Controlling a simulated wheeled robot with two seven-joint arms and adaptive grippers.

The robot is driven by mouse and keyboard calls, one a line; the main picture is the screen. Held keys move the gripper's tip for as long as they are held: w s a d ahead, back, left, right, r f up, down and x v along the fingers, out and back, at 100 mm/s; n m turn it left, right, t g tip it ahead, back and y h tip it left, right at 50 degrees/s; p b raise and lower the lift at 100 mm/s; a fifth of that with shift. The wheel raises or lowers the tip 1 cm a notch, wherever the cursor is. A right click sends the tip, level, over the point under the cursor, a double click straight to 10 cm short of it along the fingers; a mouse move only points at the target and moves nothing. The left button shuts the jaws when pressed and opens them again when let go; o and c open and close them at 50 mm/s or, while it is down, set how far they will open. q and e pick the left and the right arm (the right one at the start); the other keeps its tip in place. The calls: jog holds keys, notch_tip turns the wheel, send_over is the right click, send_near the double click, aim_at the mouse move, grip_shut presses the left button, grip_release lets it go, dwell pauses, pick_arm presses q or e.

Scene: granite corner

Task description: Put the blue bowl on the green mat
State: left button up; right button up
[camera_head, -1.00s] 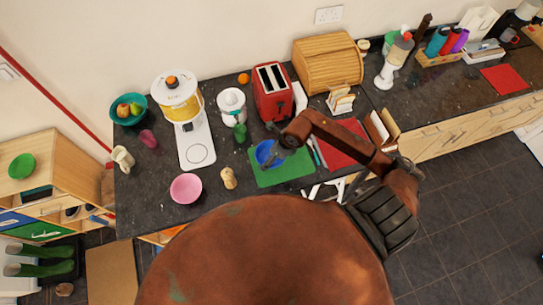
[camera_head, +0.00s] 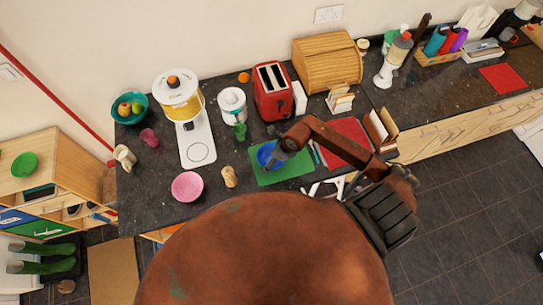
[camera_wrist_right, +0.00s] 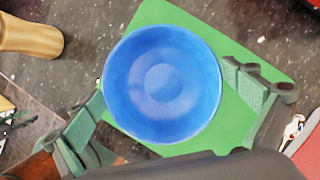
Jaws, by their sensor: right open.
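The blue bowl (camera_head: 266,154) rests upright on the green mat (camera_head: 292,172) on the dark counter. In the right wrist view the blue bowl (camera_wrist_right: 163,84) lies over the green mat (camera_wrist_right: 240,115), with mat showing above, right of and below it. My right gripper (camera_head: 276,160) is at the bowl in the head view and hides part of it. In the wrist view the right gripper (camera_wrist_right: 165,95) is open, one finger on each side of the bowl; I cannot tell whether they touch it. My left gripper is not in view.
A pink bowl (camera_head: 187,186) and a wooden pepper mill (camera_head: 229,177) stand left of the mat. A red mat (camera_head: 345,140) lies to its right. A red toaster (camera_head: 272,92) and a green object (camera_head: 240,131) are behind. The counter between mat and mill is clear.

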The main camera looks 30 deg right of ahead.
jog(key=shift+r, duration=0.2)
jog(key=b+v, duration=0.2)
jog(key=v, duration=1)
